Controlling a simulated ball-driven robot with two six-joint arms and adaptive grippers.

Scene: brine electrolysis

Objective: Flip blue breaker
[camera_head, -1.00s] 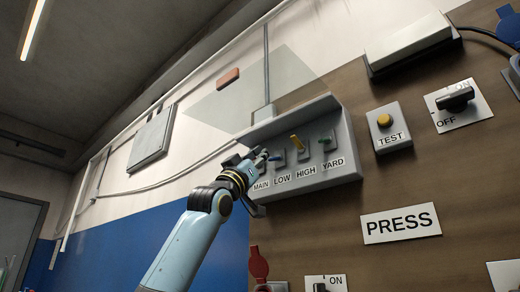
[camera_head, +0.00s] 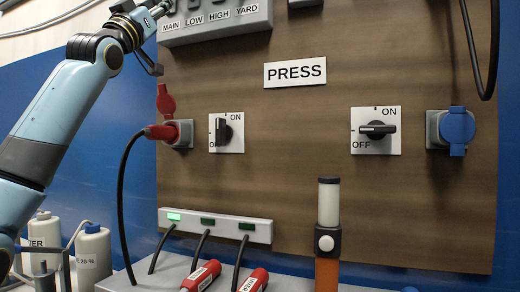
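The grey breaker box (camera_head: 222,32) is at the top of the panel, cut off by the frame's upper edge. Its labels read MAIN, LOW, HIGH and YARD. Only the bottoms of the breaker slots show, so I cannot make out the blue lever or its position. My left gripper (camera_head: 158,10) is at the box's left end, near the MAIN label. Its fingertips are small and partly cut off; I cannot tell whether they are open or touching a lever. My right gripper is not in view.
Below are a PRESS sign (camera_head: 295,72), two rotary switches (camera_head: 224,132) (camera_head: 376,129), a red plug (camera_head: 160,132) with its cable, and a blue socket (camera_head: 457,128). Red-handled connectors (camera_head: 202,275) lie on the grey ledge by a white-topped post (camera_head: 328,205). White bottles (camera_head: 94,250) stand at left.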

